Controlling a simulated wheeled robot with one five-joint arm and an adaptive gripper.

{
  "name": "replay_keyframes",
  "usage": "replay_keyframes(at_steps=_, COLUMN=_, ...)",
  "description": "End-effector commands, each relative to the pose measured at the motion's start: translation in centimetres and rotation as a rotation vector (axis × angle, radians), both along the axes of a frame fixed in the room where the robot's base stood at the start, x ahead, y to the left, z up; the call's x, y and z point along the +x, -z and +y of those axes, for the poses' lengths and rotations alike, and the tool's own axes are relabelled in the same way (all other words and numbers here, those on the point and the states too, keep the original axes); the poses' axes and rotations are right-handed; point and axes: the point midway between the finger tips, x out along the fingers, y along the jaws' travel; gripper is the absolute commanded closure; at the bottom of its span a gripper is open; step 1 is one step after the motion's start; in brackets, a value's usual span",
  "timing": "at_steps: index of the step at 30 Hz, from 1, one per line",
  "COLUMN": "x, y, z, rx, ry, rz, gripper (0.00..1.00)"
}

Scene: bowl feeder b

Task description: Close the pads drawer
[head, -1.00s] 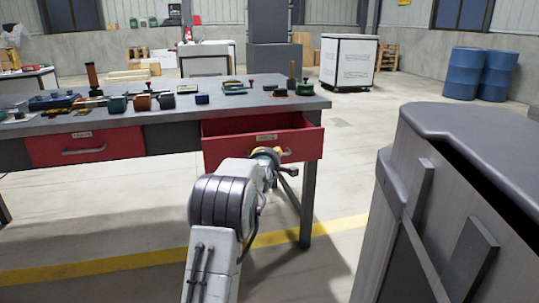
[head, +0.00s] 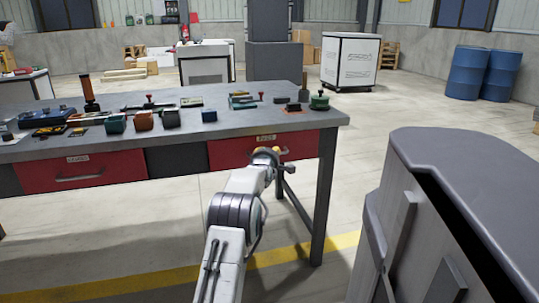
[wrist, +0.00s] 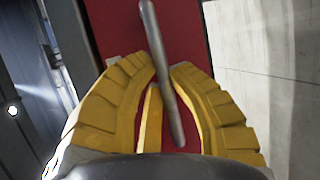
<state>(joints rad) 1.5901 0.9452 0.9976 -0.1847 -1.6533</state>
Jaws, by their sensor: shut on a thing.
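The pads drawer (head: 235,150) is the red drawer at the right end of the workbench, with a small label on its front. Its front now looks about flush with the bench; no opening shows above it. My gripper (head: 272,153) is at the front of this drawer. In the wrist view, the yellow fingers of my gripper (wrist: 165,66) sit either side of the grey bar handle (wrist: 155,40), shut on it. The red drawer front (wrist: 185,25) shows behind the handle. The handle is mostly hidden by my gripper in the head view.
The grey workbench top (head: 235,122) holds several tools and coloured blocks. A second red drawer (head: 110,168) is shut at the left. A bench leg (head: 325,200) stands right of my gripper. A large grey bin (head: 440,150) stands at the right. Open floor lies between.

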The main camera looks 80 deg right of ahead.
Motion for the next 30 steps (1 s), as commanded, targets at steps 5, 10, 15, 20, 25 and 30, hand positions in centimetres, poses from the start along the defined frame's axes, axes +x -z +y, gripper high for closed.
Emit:
replay_keyframes(at_steps=5, x=0.06, y=0.24, z=0.02, rx=0.005, ry=0.000, rz=-0.002, gripper=1.00)
replay_keyframes(at_steps=10, x=0.11, y=0.16, z=0.01, rx=0.003, ry=-0.002, rz=-0.001, gripper=1.00)
replay_keyframes(at_steps=15, x=0.15, y=0.10, z=0.00, rx=0.001, ry=-0.002, rz=-0.001, gripper=1.00)
replay_keyframes(at_steps=20, x=0.16, y=0.08, z=-0.01, rx=0.001, ry=-0.002, rz=-0.001, gripper=0.75)
replay_keyframes(at_steps=25, x=0.06, y=0.07, z=0.00, rx=0.001, ry=-0.001, rz=-0.001, gripper=0.60)
replay_keyframes(at_steps=30, x=0.02, y=0.07, z=0.01, rx=0.002, ry=0.000, rz=0.000, gripper=0.55)
